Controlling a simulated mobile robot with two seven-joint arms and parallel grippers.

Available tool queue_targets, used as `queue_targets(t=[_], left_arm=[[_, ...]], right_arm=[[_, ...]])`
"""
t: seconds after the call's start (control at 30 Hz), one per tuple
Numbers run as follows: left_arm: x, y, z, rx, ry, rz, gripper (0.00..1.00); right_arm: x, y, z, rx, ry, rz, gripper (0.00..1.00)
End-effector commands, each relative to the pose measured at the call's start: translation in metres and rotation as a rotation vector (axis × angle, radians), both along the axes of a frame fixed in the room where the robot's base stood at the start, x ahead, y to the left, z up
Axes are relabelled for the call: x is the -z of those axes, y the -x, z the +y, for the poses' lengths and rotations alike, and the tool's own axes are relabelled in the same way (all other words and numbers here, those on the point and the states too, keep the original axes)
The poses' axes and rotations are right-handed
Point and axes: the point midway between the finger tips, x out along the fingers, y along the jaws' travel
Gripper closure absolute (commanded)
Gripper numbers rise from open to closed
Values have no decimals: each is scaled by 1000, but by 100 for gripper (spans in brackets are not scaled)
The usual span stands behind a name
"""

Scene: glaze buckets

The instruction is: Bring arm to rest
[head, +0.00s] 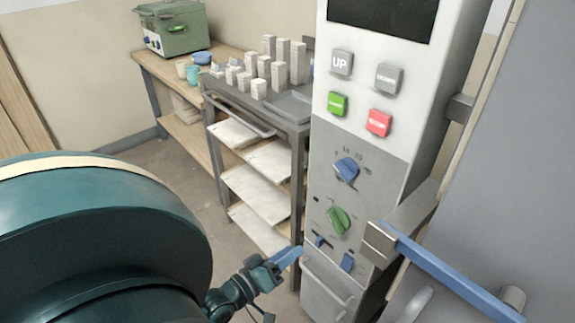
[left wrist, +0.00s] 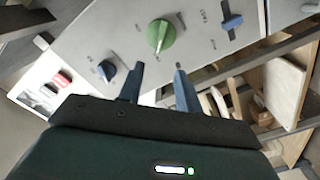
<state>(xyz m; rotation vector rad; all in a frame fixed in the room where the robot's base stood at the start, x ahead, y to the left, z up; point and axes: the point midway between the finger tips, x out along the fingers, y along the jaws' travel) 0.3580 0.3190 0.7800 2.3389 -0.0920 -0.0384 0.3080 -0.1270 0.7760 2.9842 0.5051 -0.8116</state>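My left gripper (head: 284,259) is low in the middle of the head view, in front of the lower left part of a control panel (head: 322,178). In the left wrist view its two blue fingers (left wrist: 157,80) stand apart with nothing between them. Beyond the fingertips is a green knob (left wrist: 161,36), which also shows on the panel in the head view (head: 339,220). A blue knob (left wrist: 106,71) and a blue switch (left wrist: 232,22) sit to either side. I see no contact with the panel. My right gripper is not in view.
Left of the panel stands a metal cart (head: 300,140) with white shelves and several pale blocks on top. A wooden table (head: 178,72) behind bears a green box (head: 175,38). A large grey door (head: 495,170) with a blue handle bar (head: 450,278) is on the right.

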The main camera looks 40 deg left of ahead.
Motion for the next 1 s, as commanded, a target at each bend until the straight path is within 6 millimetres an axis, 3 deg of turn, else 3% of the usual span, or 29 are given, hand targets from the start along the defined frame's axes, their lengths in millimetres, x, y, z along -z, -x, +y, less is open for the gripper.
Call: queue_targets(t=[0.43, 0.57, 0.8, 1.0], left_arm=[[1, -1, -6, 12, -8, 17, 65], [6, -4, -34, 75, -65, 107, 65], [15, 5, -106, 280, -326, 398, 65], [10, 33, -129, 414, -572, 644, 65]], right_arm=[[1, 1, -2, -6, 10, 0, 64], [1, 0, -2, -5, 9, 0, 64], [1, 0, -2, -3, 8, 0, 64], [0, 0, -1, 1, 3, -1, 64]])
